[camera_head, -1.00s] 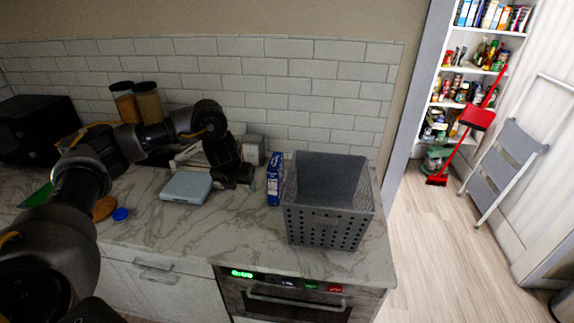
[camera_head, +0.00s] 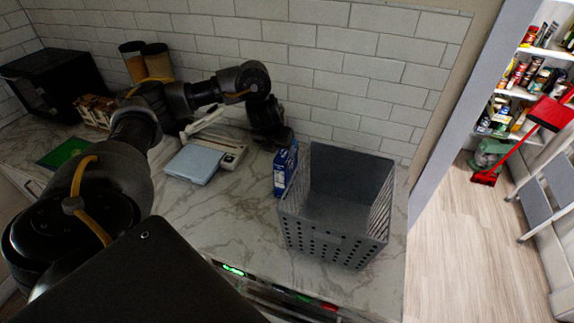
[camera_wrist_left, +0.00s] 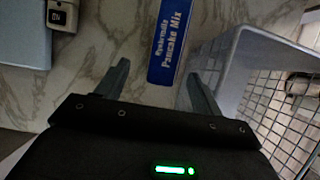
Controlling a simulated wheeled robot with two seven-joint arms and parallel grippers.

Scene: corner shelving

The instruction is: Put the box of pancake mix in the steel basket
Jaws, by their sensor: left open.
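The blue box of pancake mix (camera_head: 285,168) stands upright on the marble counter, close to the left side of the grey perforated steel basket (camera_head: 335,243). In the left wrist view the box (camera_wrist_left: 171,42) shows its "Pancake Mix" label, and the basket (camera_wrist_left: 232,62) is just to its right. My left gripper (camera_head: 279,137) is by the back of the box in the head view. In the wrist view my left gripper (camera_wrist_left: 158,84) is open, with one finger on each side of the box's line and the box ahead of the fingertips. My right gripper is not in view.
A light blue scale (camera_head: 195,163) lies left of the box. A black microwave (camera_head: 52,82), two jars (camera_head: 146,62) and a green mat (camera_head: 64,152) are farther left. The tiled wall is behind. Counter in front of the box is clear.

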